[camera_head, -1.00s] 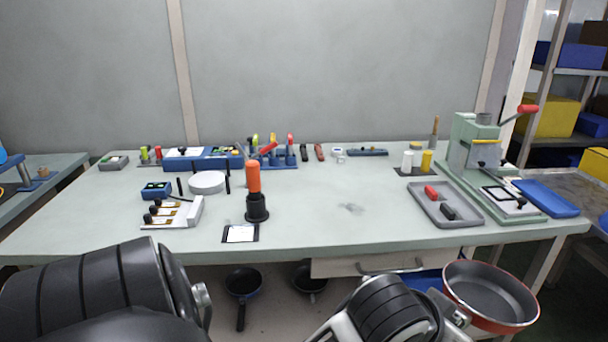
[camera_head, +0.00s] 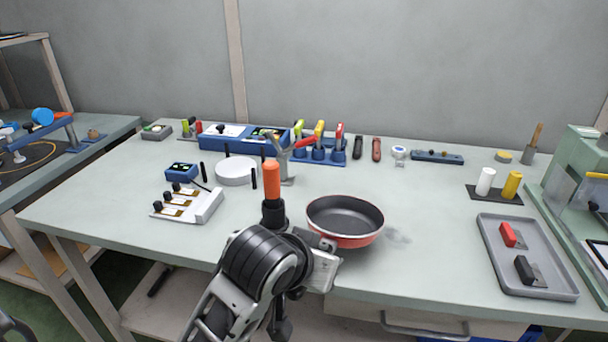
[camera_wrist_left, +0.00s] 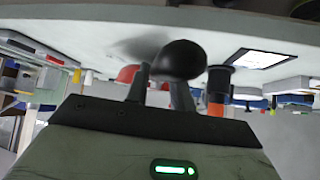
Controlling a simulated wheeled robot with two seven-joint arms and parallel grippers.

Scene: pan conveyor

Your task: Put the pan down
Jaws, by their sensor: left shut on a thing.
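The pan (camera_head: 350,240), red outside and dark grey inside, is upright over the front middle of the table (camera_head: 440,200) in the head view. I cannot tell whether its base touches the tabletop. My left gripper (camera_head: 326,244) is at the pan's near-left side, and the handle is hidden there by the gripper. In the left wrist view my left gripper (camera_wrist_left: 160,88) is shut on the black pan handle (camera_wrist_left: 180,60), whose rounded end faces the camera. My right gripper is not in view.
An orange-handled tool in a black holder (camera_head: 272,212) stands just left of the pan. A grey tray (camera_head: 490,265) with red and black pieces lies to the right. A round white disc (camera_head: 236,170) and a blue tool rack (camera_head: 325,158) stand behind. Tabletop between pan and tray is clear.

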